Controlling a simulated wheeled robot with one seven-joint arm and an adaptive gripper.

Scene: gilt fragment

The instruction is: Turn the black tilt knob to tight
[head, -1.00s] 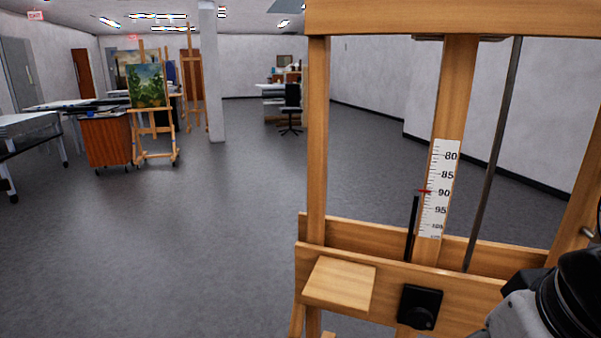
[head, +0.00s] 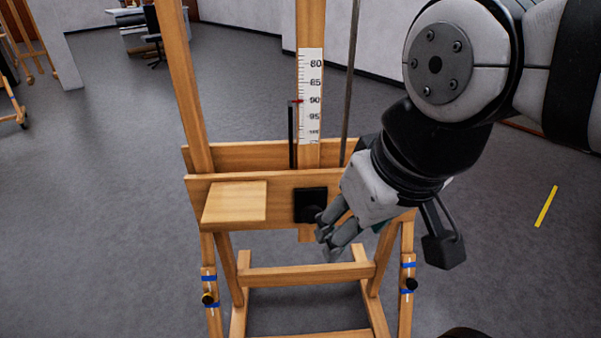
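A wooden easel (head: 197,186) stands in front of me. A small black knob (head: 411,284) sits on its lower right leg, between two blue tape bands. A black square plate (head: 302,197) with a round black knob (head: 312,213) is on the front crossbar. My gripper (head: 329,232) is open and empty, its fingers pointing down and left, just right of and below the crossbar knob. It is up and left of the right leg knob. Any tight marking is too small to read.
A wooden ledge (head: 236,202) juts out left of the black plate. A scale strip (head: 311,95) with a red pointer is on the mast. A dark rod (head: 350,85) slants up beside it. Low wooden rails (head: 305,275) join the legs.

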